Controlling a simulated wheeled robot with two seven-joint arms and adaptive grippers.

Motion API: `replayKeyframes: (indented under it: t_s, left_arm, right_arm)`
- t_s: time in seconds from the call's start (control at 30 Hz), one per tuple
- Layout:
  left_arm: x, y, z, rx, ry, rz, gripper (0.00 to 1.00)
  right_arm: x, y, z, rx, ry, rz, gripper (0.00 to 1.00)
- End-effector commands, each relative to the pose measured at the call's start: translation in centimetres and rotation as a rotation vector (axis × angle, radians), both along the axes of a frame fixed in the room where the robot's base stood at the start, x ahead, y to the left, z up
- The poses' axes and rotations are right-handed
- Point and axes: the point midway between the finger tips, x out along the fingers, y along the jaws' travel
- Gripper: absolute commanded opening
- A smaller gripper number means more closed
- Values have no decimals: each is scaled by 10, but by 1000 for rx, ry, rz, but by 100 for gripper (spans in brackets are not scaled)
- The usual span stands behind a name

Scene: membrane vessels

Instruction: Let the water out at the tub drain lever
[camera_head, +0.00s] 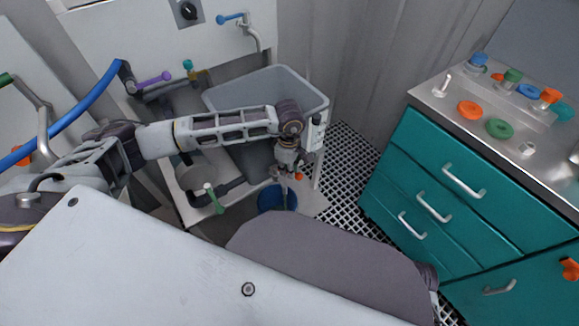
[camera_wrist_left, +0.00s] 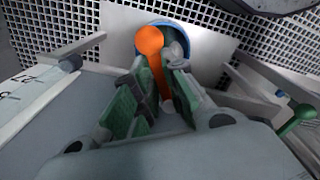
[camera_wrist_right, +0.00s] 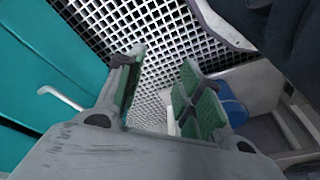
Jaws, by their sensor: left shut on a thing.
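The grey tub (camera_head: 222,98) stands in a white frame at the back middle of the head view. The orange drain lever (camera_wrist_left: 150,42) lies between the green-padded fingers of my left gripper (camera_wrist_left: 160,88), which is shut on it. My left gripper also shows in the head view (camera_head: 291,172) at the tub's front right corner and hides most of the lever. A blue bucket (camera_wrist_left: 187,28) stands below the lever; it also shows in the head view (camera_head: 268,199). I cannot tell whether water runs. My right gripper (camera_wrist_right: 160,75) is open and empty.
Teal drawers (camera_head: 424,206) with a metal top (camera_head: 450,108) holding several coloured knobs stand at the right. Grating floor (camera_head: 350,160) lies between them and the tub. A green-handled valve (camera_head: 214,198) and pipes are left of the bucket.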

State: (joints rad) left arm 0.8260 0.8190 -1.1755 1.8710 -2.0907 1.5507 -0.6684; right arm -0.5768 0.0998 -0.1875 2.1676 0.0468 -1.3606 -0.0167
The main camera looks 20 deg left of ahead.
Motion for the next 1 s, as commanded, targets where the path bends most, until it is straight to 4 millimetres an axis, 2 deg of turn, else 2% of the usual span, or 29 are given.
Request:
replayKeyframes:
  t_s: [0.03, 0.4, 0.7, 1.0]
  left_arm:
    - [-1, -10, 4, -24, -11, -52, 0]
    - [-15, -8, 3, -25, -10, -308, 0]
    - [-20, -6, 3, -25, -8, -386, 0]
    - [-21, -5, 3, -25, -6, -392, 0]
  right_arm:
    - [-2, 0, 0, 2, -1, 0, 37]
    - [4, 3, 20, 16, -39, 4, 37]
    - [2, 5, 27, 21, -50, 6, 37]
    - [-1, 5, 26, 22, -44, 7, 37]
